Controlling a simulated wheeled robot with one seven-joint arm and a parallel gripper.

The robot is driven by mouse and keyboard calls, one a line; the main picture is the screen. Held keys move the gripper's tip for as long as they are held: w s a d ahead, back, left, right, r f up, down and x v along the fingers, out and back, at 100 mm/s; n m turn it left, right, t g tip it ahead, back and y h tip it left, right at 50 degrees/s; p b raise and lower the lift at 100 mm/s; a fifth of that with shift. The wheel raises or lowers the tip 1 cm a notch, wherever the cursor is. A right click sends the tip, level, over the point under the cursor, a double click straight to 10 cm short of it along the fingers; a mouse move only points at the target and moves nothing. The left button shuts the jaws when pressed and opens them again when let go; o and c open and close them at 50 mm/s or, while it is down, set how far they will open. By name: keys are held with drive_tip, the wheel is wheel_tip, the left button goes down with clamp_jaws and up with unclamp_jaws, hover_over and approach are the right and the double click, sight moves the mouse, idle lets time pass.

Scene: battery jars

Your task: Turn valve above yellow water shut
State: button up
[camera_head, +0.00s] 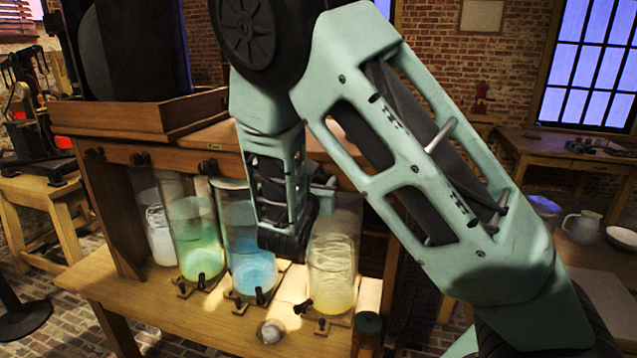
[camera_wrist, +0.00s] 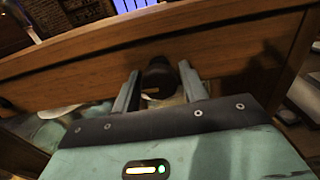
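The jar of yellow water (camera_head: 332,270) stands on the wooden bench at the right end of the row of jars, below my gripper. In the wrist view a dark round valve knob (camera_wrist: 158,76) sticks out from the wooden beam. My gripper (camera_wrist: 159,71) has its two grey fingers on either side of this knob, with a small gap visible at each side, so it looks open around it. In the head view my gripper (camera_head: 323,184) is at the beam above the yellow jar, and my arm hides the knob there.
Jars of blue (camera_head: 253,268), green (camera_head: 195,240) and pale (camera_head: 160,237) water stand to the left. Other dark valve knobs (camera_head: 207,167) sit on the beam above them. A small lidded jar (camera_head: 366,335) and a clear round object (camera_head: 270,331) are at the bench's front.

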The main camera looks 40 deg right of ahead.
drive_tip(key=c, duration=0.6)
drive_tip(key=shift+o, duration=0.2)
drive_tip(key=shift+f+b, duration=0.1)
drive_tip(key=shift+b, duration=0.2)
drive_tip(key=m+b, duration=0.1)
drive_tip(key=b, duration=0.1)
drive_tip(key=m+b, duration=0.2)
drive_tip(key=b, duration=0.1)
drive_tip(key=shift+f, duration=0.3)
drive_tip(key=m+b, duration=0.5)
drive_tip(key=b, duration=0.4)
drive_tip(key=shift+f+m+b, duration=0.1)
drive_tip(key=shift+m+b, duration=0.3)
drive_tip(key=m+b, duration=0.5)
drive_tip(key=b, duration=0.7)
drive_tip(key=shift+m+b, duration=0.4)
drive_tip(key=m+b, duration=0.1)
drive_tip(key=b, duration=0.2)
drive_tip(key=m+b, duration=0.1)
drive_tip(key=b, duration=0.2)
drive_tip(key=shift+r+m, duration=0.3)
drive_tip(key=shift+m, duration=0.1)
drive_tip(key=shift+r+m+b, duration=0.25)
drive_tip(key=shift+m+b, duration=0.15)
drive_tip(key=shift+b, duration=0.2)
